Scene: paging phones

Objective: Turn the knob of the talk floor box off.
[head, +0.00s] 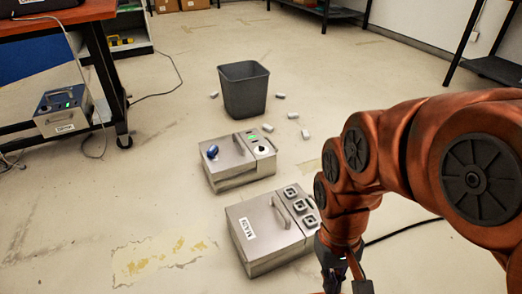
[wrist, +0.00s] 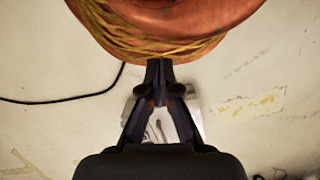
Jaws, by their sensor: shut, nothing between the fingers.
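Two grey metal floor boxes with handles stand on the floor in the head view. The farther box (head: 228,172) has a blue knob (head: 212,151) on its top left, a green light and a round dial (head: 262,150). The nearer box (head: 262,240) has several square sockets on top and a white label too small to read surely, so I cannot tell which is the talk box. My gripper (head: 338,272) is at the bottom edge, right of the nearer box, its tips cut off. In the wrist view my gripper (wrist: 159,75) is shut and empty, with part of a grey box (wrist: 196,108) behind it.
A dark bin (head: 244,90) stands behind the boxes, with several small pale pieces scattered around it. A black cable (head: 402,230) lies at right. The floor left of the boxes is clear.

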